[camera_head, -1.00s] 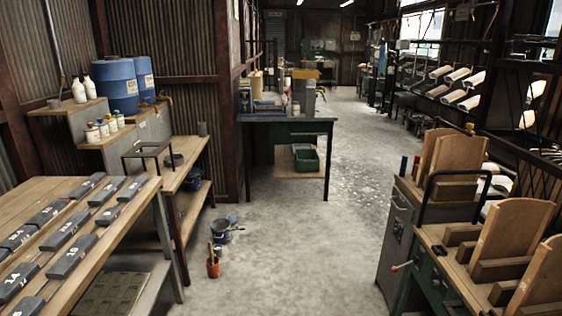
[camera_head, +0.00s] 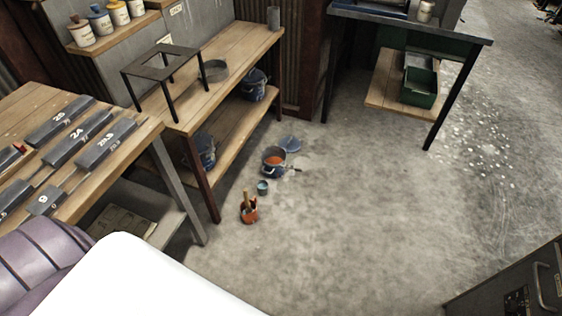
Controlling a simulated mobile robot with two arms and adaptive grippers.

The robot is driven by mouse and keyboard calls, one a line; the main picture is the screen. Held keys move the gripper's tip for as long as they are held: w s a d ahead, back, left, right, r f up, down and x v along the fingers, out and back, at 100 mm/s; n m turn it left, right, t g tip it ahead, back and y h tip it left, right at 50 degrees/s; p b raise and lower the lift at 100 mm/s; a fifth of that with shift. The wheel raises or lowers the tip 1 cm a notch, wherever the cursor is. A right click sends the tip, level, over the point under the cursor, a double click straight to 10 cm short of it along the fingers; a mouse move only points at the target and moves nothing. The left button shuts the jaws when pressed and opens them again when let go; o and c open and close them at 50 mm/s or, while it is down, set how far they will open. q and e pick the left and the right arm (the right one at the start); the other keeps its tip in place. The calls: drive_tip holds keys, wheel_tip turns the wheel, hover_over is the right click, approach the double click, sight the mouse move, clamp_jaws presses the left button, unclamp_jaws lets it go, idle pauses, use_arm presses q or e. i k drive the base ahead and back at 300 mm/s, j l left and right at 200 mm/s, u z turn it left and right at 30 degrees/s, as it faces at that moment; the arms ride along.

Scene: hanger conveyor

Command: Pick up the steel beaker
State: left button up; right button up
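A grey metal cup (camera_head: 273,19), which looks like the steel beaker, stands upright near the far end of the wooden bench (camera_head: 243,40). Nothing touches it. Neither of my grippers is in view. A white part and a purple ribbed part at the lower left look like my own arm, with no fingers showing.
On the same bench stand a dark metal stand (camera_head: 160,62) and a shallow grey bowl (camera_head: 213,71). The middle floor is clear.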

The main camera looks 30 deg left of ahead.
sight(262, 185)
drive_tip(key=i+l+u, duration=0.2)
drive_tip(key=i, duration=0.4)
drive_tip(key=i+u, duration=0.2)
drive_tip(key=i, duration=0.45)
drive_tip(key=i+l+u, duration=0.15)
drive_tip(key=i+u, duration=0.25)
drive_tip(key=i+l+u, duration=0.2)
drive_tip(key=u, duration=0.2)
drive_tip(key=i+l+u, duration=0.2)
drive_tip(key=u, duration=0.25)
drive_tip(key=i+l+u, duration=0.15)
drive_tip(key=l+u, duration=0.25)
drive_tip(key=i+l+u, duration=0.1)
drive_tip(key=l+u, duration=0.3)
drive_tip(key=l, duration=0.15)
